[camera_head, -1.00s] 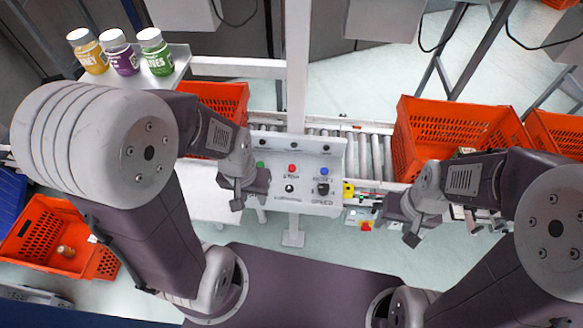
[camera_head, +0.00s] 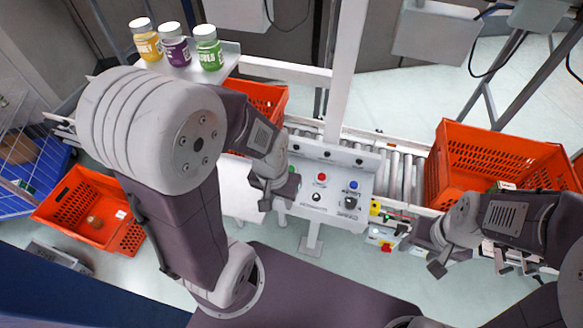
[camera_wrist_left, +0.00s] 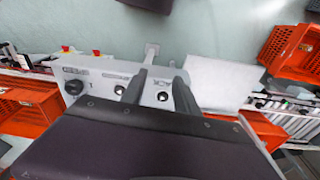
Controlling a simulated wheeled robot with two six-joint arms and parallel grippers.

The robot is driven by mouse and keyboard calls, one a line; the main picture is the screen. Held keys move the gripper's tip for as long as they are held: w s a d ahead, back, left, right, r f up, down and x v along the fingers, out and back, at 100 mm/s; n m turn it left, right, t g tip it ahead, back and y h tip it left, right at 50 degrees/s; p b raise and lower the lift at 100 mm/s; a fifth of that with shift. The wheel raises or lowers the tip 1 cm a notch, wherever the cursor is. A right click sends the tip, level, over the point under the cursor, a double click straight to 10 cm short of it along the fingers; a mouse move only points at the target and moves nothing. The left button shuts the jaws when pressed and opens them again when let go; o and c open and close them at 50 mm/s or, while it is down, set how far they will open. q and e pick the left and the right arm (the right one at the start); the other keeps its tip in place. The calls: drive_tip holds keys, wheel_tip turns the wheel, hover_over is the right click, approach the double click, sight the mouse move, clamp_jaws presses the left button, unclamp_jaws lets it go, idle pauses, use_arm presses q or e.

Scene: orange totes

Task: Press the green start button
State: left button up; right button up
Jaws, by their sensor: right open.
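The green start button (camera_head: 291,168) is a small green spot at the upper left of the grey control panel (camera_head: 332,205), partly covered by my left gripper. My left gripper (camera_head: 274,200) is over the panel's left edge; contact cannot be told. In the left wrist view its two dark fingers (camera_wrist_left: 163,82) stand apart with nothing held between them, and part of the panel (camera_wrist_left: 100,72) shows behind. The green button cannot be made out there. My right gripper (camera_head: 437,264) is open and empty, to the right of the panel.
The panel also has a red button (camera_head: 322,177), a blue button (camera_head: 354,184) and a black knob (camera_head: 350,202). A roller conveyor (camera_head: 398,172) runs behind it. Orange totes (camera_head: 478,150) stand to the right, behind and at lower left (camera_head: 75,205). Three jars (camera_head: 176,50) stand on a shelf.

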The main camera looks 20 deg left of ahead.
use_arm(q)
clamp_jaws()
idle(1.8)
